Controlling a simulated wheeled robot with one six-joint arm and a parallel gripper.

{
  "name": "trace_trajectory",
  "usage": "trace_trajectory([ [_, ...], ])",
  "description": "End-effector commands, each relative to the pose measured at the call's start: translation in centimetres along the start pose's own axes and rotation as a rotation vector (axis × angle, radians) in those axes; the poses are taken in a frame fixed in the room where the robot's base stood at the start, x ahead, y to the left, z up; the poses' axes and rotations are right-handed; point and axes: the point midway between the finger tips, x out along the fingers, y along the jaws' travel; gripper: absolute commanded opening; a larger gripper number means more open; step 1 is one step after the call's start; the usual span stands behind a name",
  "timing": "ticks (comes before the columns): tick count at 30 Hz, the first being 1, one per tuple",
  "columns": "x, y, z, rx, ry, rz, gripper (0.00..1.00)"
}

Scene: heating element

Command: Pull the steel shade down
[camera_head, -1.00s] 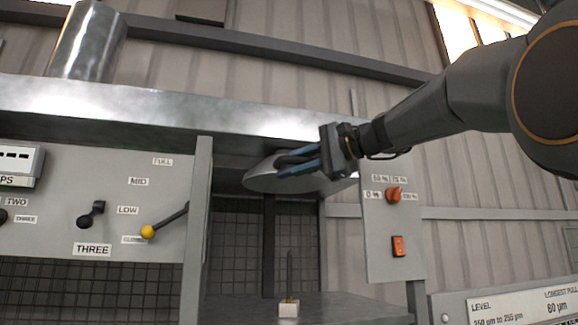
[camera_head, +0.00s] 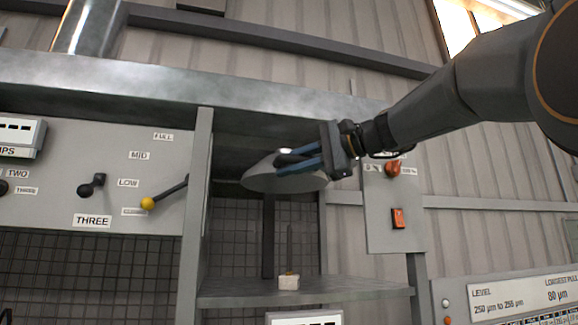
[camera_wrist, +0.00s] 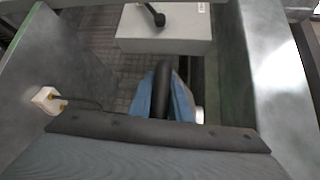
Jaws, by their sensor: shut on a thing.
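The steel shade (camera_head: 255,183) is a shallow grey dome hanging tilted below the metal hood, inside the bay right of the lever panel. My gripper (camera_head: 298,160) reaches it from the right, its blue fingers shut on the shade's handle. In the wrist view a black handle (camera_wrist: 163,92) shows between the two blue fingers. The fingers and my wrist hide part of the shade's top. The shade hangs above a shelf (camera_head: 345,290), clear of it.
A small white block (camera_head: 289,282) with a thin upright rod stands on the shelf below the shade. A grey post (camera_head: 196,215) bounds the bay at left. A switch panel (camera_head: 383,230) with orange controls stands at right, close below my wrist. A yellow-knobbed lever (camera_head: 148,203) is at left.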

Motion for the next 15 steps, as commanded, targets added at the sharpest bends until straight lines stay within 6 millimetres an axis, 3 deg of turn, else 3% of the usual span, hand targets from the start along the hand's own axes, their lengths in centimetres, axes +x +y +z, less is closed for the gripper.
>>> trace_trajectory([
  [1, 0.2, 1.1, -0.2, 0.001, -0.001, 0.001, 0.0],
  [15, 0.9, 6.1, -0.9, 0.001, -0.001, 0.001, 0.0],
])
